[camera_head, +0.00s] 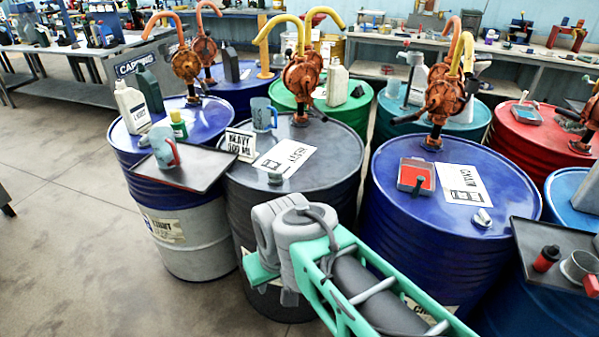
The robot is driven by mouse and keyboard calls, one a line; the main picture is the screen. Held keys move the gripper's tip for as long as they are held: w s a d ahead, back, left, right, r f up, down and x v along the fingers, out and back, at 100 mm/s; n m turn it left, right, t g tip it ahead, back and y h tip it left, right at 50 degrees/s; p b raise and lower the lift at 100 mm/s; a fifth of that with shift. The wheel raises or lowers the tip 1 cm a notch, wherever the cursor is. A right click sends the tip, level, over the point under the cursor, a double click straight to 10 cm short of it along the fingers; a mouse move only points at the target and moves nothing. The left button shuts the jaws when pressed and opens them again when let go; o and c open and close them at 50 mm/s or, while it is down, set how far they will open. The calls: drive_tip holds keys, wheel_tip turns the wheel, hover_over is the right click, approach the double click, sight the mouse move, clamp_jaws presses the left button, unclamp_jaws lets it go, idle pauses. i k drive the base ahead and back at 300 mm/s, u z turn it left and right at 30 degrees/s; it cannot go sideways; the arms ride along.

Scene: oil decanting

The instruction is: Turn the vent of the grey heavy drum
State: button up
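The grey heavy drum (252,203) stands left of the middle, with a dark grey top and a white label sheet reading "HEAVY" (287,158). A small metallic fitting, which looks like its vent (275,178), sits near the front edge of the top. An orange hand pump with a yellow spout (300,78) rises from the back of this top. My teal and grey arm reaches up in front of the drum and covers part of its lower right side. My gripper's fingers cannot be made out in this view.
A "HEAVY 900 ML" card (240,144) and a blue mug (263,114) stand at the drum's left. A dark tray (200,163) holds another mug (164,147). Blue drums stand close on both sides, one bearing a red-topped device (416,175). Open floor lies at left.

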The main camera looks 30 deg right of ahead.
sight(277, 177)
drive_tip(key=z, duration=0.6)
drive_tip(key=i, duration=0.7)
drive_tip(key=u, duration=1.35)
